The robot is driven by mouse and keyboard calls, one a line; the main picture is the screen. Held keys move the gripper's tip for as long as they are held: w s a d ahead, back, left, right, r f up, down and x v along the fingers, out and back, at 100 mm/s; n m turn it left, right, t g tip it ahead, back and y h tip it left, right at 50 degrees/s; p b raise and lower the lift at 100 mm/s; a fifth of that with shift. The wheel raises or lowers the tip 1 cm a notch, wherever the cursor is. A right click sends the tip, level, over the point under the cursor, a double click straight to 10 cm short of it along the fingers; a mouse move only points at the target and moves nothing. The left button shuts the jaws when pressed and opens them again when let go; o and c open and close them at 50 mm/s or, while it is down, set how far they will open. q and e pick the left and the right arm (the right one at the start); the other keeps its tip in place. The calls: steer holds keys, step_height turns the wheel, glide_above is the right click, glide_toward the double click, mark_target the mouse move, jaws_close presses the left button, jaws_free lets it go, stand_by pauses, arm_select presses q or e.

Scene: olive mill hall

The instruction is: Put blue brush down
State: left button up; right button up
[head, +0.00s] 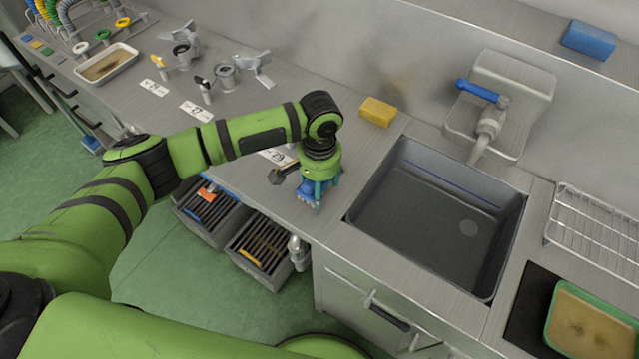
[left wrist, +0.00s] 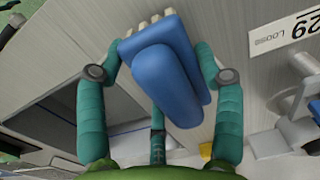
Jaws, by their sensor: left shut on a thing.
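The blue brush (head: 307,191) is held in my left gripper (head: 318,192) over the steel counter (head: 225,115), left of the sink. In the left wrist view the brush (left wrist: 165,82) shows a blue body and pale bristle tufts at its far end. The teal fingers of the left gripper (left wrist: 160,76) close in on it from both sides. I cannot tell whether the bristles touch the counter. A label marked 29 (left wrist: 295,32) lies on the counter beside the brush, partly hidden by my arm in the head view. My right gripper is not in view.
A grey sink (head: 440,222) with a blue-handled tap (head: 484,92) is to the right. A yellow sponge (head: 378,111) lies behind the gripper. Metal parts (head: 226,77) and labels stand further left. Open grey bins (head: 262,250) are below the counter's front edge.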

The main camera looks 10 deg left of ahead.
arm_select(q)
steer(key=shift+f, duration=0.6)
steer(key=shift+f, duration=0.2)
steer(key=o, duration=1.1)
step_height(320, 180, up, 12)
steer(key=shift+r+b, duration=0.25)
steer(key=shift+b, duration=0.95)
